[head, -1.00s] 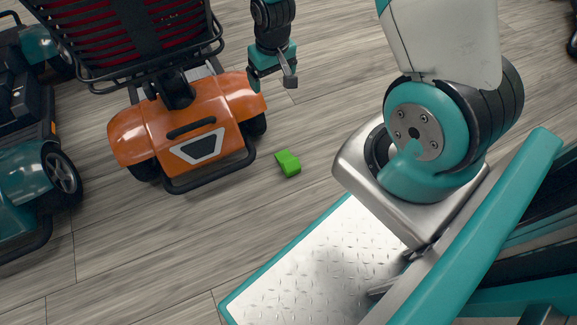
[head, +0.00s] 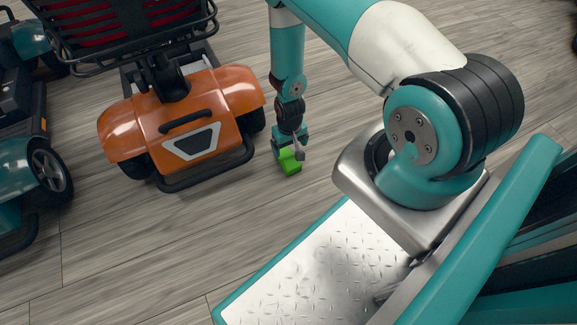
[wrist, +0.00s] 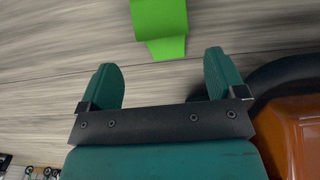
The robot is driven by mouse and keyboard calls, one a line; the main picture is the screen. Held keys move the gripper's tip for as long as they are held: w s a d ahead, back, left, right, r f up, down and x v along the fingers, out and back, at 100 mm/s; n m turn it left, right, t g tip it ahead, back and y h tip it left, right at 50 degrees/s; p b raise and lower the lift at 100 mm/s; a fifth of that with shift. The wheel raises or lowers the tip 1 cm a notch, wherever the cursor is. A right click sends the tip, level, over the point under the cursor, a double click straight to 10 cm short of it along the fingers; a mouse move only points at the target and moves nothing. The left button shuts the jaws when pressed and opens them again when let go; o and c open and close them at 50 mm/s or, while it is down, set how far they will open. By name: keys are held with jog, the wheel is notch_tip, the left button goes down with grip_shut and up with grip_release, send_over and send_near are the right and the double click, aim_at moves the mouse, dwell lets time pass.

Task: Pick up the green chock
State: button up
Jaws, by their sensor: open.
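The green chock (head: 289,167) lies on the wooden floor to the right of the orange scooter in the head view. It also shows at the top of the wrist view (wrist: 160,22), beyond the fingertips and partly cut off by the frame edge. My gripper (head: 291,152) hangs just above the chock in the head view and hides part of it. In the wrist view the gripper's two teal fingers (wrist: 163,75) stand apart with nothing between them. The chock lies ahead of the gap between them.
The orange scooter (head: 190,122) stands close to the left of my gripper, and its dark bumper and orange body show at the right of the wrist view (wrist: 290,135). A teal scooter (head: 20,165) stands farther left. The floor in front of the chock is clear.

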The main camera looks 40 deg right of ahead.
aim_at(289, 155)
notch_tip(289, 155, down, 3)
jog(key=shift+r+b, duration=0.1)
jog(key=shift+b, duration=0.35)
jog(key=f+b, duration=0.4)
jog(key=f, duration=0.1)
jog(key=shift+s+a+f, duration=0.1)
jog(key=shift+s+a, duration=0.1)
jog(key=shift+a, duration=0.1)
jog(key=c, duration=1.2)
